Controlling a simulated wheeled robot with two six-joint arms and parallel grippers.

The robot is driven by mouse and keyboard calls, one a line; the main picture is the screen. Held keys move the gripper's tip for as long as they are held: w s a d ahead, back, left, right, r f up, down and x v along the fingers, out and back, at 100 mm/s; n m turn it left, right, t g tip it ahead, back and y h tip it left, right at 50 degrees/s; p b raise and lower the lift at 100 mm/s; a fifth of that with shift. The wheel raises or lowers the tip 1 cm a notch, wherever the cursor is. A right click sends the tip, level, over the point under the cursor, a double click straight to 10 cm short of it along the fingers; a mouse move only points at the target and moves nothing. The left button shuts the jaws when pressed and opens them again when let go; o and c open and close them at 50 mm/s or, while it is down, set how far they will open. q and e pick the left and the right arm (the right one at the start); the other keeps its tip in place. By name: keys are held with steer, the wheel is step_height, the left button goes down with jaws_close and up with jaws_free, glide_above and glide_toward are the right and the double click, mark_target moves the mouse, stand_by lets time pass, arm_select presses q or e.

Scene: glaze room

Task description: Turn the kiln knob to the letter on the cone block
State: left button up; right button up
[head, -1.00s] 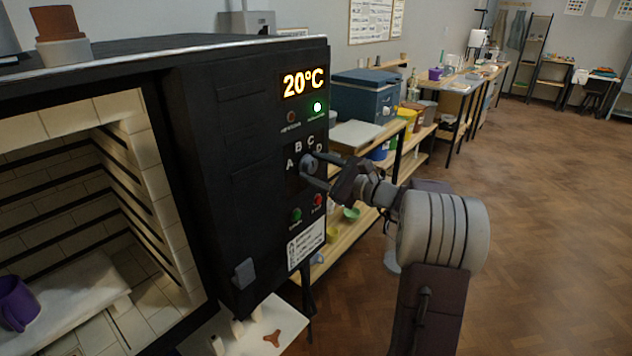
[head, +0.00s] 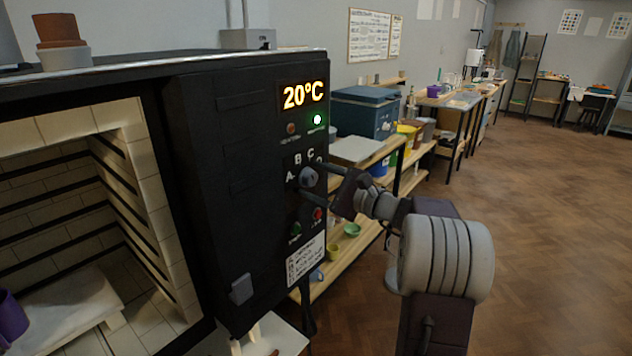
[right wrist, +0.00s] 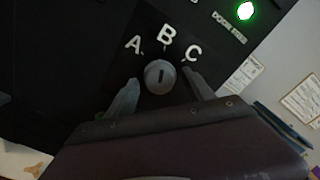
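The kiln knob (head: 308,176) is a grey round dial on the black kiln front, below a lit 20°C display. Letters A, B and C arc above it, with a partly covered letter at its right. In the right wrist view the knob (right wrist: 160,76) has a dark slot standing nearly upright, roughly towards B. My right gripper (head: 314,181) is at the knob, fingers open. In the right wrist view its fingers (right wrist: 162,92) stand either side of the knob with gaps. My left gripper is out of view.
The open kiln chamber (head: 130,180) is at the left, with a purple mug (head: 11,316) inside. Green and red buttons (head: 318,214) sit below the knob. A wooden shelf (head: 352,245) with a blue box (head: 365,110) stands behind. The floor at right is clear.

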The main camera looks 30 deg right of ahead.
steer(key=v, duration=0.9)
stand_by(0.3)
